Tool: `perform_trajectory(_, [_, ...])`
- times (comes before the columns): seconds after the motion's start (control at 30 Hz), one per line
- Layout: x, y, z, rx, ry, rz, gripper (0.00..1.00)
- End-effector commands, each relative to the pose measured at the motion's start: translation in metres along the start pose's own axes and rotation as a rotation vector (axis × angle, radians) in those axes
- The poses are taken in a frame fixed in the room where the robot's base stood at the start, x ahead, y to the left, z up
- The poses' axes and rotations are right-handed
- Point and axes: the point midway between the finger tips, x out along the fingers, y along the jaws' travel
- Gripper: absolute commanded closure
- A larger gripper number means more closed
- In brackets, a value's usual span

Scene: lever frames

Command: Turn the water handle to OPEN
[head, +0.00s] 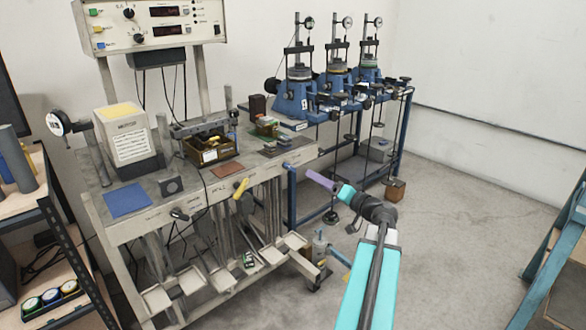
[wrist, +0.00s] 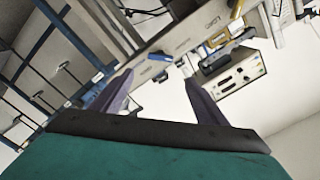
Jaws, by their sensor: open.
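Three levers sit along the front panel of the grey bench: a black one (head: 179,214), a yellow one (head: 241,188) and a blue one (head: 288,166) at the right end. The panel labels are too small to read, so I cannot tell which lever is marked water or where OPEN is. My gripper (head: 309,174) appears just right of the blue lever in the head view. In the wrist view my gripper (wrist: 158,78) is open and empty, its purple fingers spread. The blue lever (wrist: 160,57) shows beyond the gap, apart from the fingers. The yellow lever (wrist: 217,40) is farther right.
The bench top (head: 200,182) carries a blue mat (head: 127,201) and several devices. A blue frame with several test presses (head: 297,98) stands behind right. Shelving (head: 22,200) is at left, and a blue-green stand (head: 560,265) at right. The floor (head: 465,220) between is clear.

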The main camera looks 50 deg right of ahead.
Motion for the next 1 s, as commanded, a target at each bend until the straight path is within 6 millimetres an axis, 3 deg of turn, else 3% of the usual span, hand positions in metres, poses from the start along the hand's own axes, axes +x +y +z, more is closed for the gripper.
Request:
perform_trajectory(0.47, [0.009, 0.000, 0.000, 0.001, -0.003, 0.000, 0.33])
perform_trajectory(1.0, [0.079, 0.000, 0.000, 0.001, -0.004, -0.001, 0.33])
